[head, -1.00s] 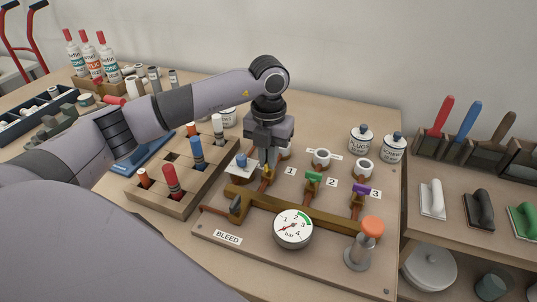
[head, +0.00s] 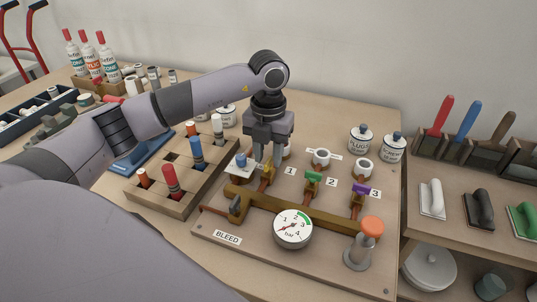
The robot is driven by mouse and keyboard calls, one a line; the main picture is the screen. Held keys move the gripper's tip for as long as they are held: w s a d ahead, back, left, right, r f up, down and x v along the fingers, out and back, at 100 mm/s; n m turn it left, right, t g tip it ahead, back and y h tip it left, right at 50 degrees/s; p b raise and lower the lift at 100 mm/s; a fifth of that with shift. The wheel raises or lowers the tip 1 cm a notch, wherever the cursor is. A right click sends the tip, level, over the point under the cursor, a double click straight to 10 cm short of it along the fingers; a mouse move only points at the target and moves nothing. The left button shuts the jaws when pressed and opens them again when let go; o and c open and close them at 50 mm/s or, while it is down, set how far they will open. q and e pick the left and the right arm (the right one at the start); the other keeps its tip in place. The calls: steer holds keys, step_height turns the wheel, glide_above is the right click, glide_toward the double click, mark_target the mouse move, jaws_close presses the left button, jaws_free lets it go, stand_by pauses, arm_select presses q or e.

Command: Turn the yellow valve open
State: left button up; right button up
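The yellow valve (head: 267,171) sits on a brass branch at the left of the board, beside label 1. My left gripper (head: 267,160) points down right at it, with its fingertips around or just above the handle. The fingers partly hide the handle, so I cannot tell whether they grip it. A green valve (head: 314,178) and a purple valve (head: 360,190) stand to the right on the same brass manifold (head: 290,212). The round gauge (head: 293,229) has its red needle at the low left. My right gripper is not in view.
An orange-topped plunger (head: 371,228) stands at the board's front right. White cups (head: 321,159) stand behind the valves. A wooden block with coloured pegs (head: 172,183) lies left of the board. Two white jars (head: 360,139) stand at the back.

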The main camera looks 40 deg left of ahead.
mark_target(268, 160)
arm_select(q)
step_height(268, 160, up, 6)
steer(key=shift+r, duration=0.2)
stand_by(0.6)
